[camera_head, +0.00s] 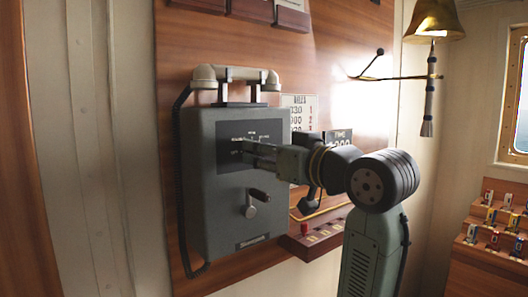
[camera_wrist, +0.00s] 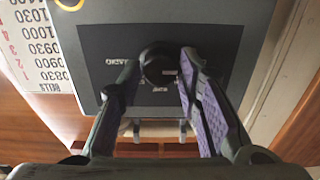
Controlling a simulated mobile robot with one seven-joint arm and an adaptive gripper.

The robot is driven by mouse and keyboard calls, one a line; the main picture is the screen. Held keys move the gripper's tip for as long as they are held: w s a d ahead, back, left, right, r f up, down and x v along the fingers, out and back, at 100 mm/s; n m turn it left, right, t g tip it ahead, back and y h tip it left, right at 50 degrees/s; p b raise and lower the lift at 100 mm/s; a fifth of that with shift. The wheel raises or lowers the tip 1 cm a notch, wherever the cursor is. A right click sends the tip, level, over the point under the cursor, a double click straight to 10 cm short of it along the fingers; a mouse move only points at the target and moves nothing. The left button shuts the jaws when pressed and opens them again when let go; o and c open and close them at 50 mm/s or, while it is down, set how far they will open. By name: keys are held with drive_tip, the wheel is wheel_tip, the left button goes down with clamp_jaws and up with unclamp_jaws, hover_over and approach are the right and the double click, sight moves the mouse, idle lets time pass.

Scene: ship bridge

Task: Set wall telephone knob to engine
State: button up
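The grey wall telephone (camera_head: 208,205) hangs on a wooden panel, its pale handset (camera_head: 240,74) resting in the cradle on top. My gripper (camera_head: 247,147) reaches in from the right to the black dial plate (camera_head: 226,158) on its front. In the wrist view the round black knob (camera_wrist: 158,64) sits between the fingertips of my gripper (camera_wrist: 160,72), one on each side. Whether both fingers press on it is unclear. The plate (camera_wrist: 110,42) appears upside down there, with small white labels around the knob. I cannot read them surely or tell the knob's setting. The head view hides the knob behind the fingers.
A small crank (camera_head: 251,208) sits low on the telephone's front. A black cord (camera_head: 177,190) hangs along its left side. A number chart (camera_head: 299,109) is mounted on the panel behind my gripper. A brass bell (camera_head: 435,20) hangs at the upper right.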

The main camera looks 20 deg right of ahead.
clamp_jaws()
idle(0.3)
drive_tip(key=shift+d+m, duration=0.1)
drive_tip(key=shift+m, duration=4.3)
drive_tip(key=shift+o, duration=2.4)
unclamp_jaws()
